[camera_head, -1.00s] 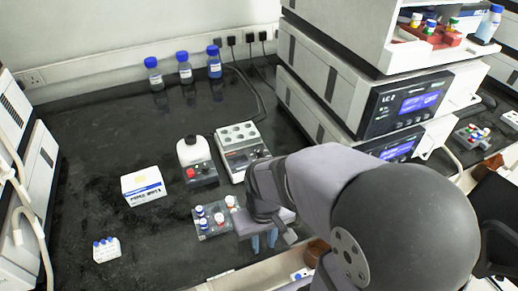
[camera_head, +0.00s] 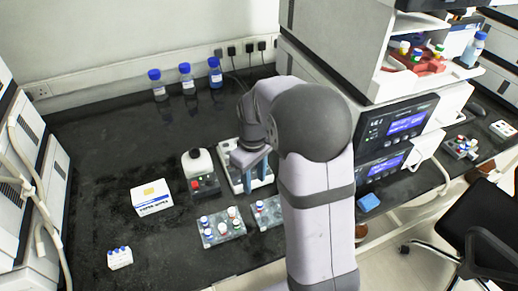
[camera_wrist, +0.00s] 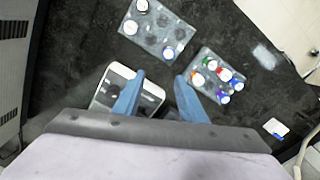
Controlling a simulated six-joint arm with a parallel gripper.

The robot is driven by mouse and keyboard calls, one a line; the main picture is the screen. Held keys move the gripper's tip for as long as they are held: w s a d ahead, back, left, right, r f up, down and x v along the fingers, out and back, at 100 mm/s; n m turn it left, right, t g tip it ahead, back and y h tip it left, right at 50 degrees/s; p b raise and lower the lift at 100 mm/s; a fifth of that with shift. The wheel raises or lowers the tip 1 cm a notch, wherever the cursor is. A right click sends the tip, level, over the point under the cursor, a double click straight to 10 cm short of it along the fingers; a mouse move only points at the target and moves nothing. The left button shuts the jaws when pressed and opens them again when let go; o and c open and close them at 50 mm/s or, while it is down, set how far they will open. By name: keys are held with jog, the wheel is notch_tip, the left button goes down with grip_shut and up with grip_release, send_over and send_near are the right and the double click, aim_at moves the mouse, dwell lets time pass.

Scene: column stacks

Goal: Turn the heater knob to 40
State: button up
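My gripper (camera_head: 259,183) points down at the heater's front part. Its blue fingers are apart, with nothing seen between them; they also show apart in the wrist view (camera_wrist: 160,77). I cannot tell whether they touch the heater.
Vial racks (camera_head: 219,238) (camera_head: 258,221) stand in front. Stacked instruments (camera_head: 395,120) rise on the right.

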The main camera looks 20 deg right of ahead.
jog(key=w+d+r+n+p, duration=0.1)
jog(key=w, duration=0.2)
jog(key=w+d+r+n+p, duration=0.1)
jog(key=w+d+p, duration=0.1)
jog(key=w, duration=0.1)
jog(key=w+d+r+n+p, duration=0.1)
jog(key=w+d, duration=0.1)
jog(key=w, duration=0.1)
jog(key=shift+w+n+p, duration=0.1)
jog(key=shift+n+p, duration=0.2)
jog(key=shift+p, duration=0.1)
jog(key=shift+w+d+f, duration=0.1)
jog(key=shift+w+d, duration=0.2)
jog(key=shift+w, duration=0.05)
jog(key=shift+f, duration=0.15)
jog(key=shift+f+p, duration=1.15)
jog(key=shift+f, duration=2.35)
grip_shut()
